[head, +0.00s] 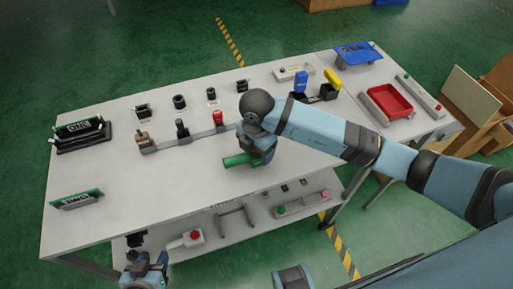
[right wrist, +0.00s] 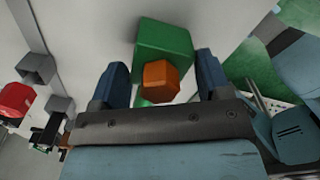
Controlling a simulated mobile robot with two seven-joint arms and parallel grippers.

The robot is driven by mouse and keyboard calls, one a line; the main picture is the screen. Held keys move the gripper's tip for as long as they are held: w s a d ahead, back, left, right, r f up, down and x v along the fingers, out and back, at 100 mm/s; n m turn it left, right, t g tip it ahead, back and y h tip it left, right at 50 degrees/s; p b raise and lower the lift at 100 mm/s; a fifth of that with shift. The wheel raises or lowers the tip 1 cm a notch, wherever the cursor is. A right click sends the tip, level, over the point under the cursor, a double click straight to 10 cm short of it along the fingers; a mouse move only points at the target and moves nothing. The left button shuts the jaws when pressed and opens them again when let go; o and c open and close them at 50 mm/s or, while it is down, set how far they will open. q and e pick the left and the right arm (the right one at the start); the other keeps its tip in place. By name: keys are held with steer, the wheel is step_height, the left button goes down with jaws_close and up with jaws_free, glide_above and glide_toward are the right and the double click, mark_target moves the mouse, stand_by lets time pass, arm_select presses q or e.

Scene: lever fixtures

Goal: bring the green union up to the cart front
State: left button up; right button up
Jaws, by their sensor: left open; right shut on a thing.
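The green union (head: 238,160) shows in the head view as a short green piece at my right gripper, over the front middle of the cart top. In the right wrist view the green union (right wrist: 165,45) has a square green body with an orange hexagonal part in front. My right gripper (head: 262,158) is shut on it; its blue fingers (right wrist: 162,80) stand on both sides. I cannot tell whether the union touches the top. The cart (head: 130,215) has a pale top and a lower shelf. My left gripper (head: 145,278) is open and empty at the bottom left, off the cart's front edge.
Several lever fixtures (head: 182,130) stand in a row at the middle. Green signs (head: 78,200) stand at the left.

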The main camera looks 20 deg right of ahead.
steer(key=shift+f, duration=0.15)
steer(key=o, duration=1)
steer(key=shift+r, duration=0.3)
step_height(320, 180, up, 12)
steer(key=shift+f, duration=0.1)
